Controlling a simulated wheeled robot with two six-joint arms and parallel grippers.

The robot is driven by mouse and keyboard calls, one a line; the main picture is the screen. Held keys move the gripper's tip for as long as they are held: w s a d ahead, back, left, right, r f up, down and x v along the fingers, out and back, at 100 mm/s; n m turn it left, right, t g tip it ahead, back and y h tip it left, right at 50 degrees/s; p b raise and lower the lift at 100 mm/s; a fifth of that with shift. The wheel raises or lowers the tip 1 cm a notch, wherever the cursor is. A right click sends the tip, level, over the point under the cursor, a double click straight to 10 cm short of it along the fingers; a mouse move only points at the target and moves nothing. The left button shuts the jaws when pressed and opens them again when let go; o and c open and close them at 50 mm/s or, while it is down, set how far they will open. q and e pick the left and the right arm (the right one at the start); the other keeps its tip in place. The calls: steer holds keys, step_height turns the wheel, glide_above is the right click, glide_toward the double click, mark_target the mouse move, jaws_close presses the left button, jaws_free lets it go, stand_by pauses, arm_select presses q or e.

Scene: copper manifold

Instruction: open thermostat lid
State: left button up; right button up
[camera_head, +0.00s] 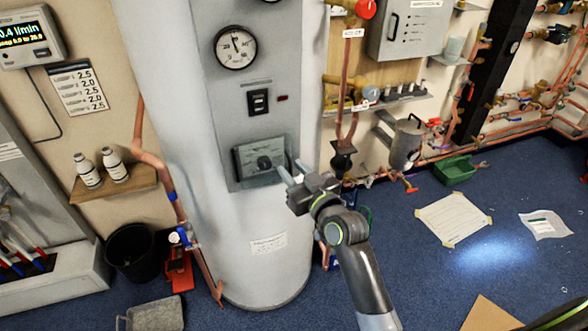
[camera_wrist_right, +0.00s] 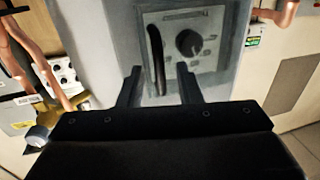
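The thermostat (camera_head: 261,159) is a grey box with a dark round knob, low on the front of the pale cylinder. In the right wrist view, its face (camera_wrist_right: 208,62) shows the knob (camera_wrist_right: 189,43) and a dark upright bar or slot (camera_wrist_right: 156,60) beside it. I cannot make out a separate lid edge. My right gripper (camera_head: 289,173) is just in front of the thermostat's right side. Its two fingers stand apart with nothing visible between them, and they also show in the right wrist view (camera_wrist_right: 158,86). Contact cannot be told. My left gripper is not in view.
The cylinder (camera_head: 218,235) carries a gauge (camera_head: 235,47) and a switch (camera_head: 259,102) above the thermostat. Copper pipes (camera_head: 150,158) run close on the left, and more pipework and valves (camera_head: 350,95) on the right. A shelf with bottles (camera_head: 118,190) is at left.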

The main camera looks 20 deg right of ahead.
steer(key=shift+w, duration=0.1)
jaws_close()
stand_by(0.4)
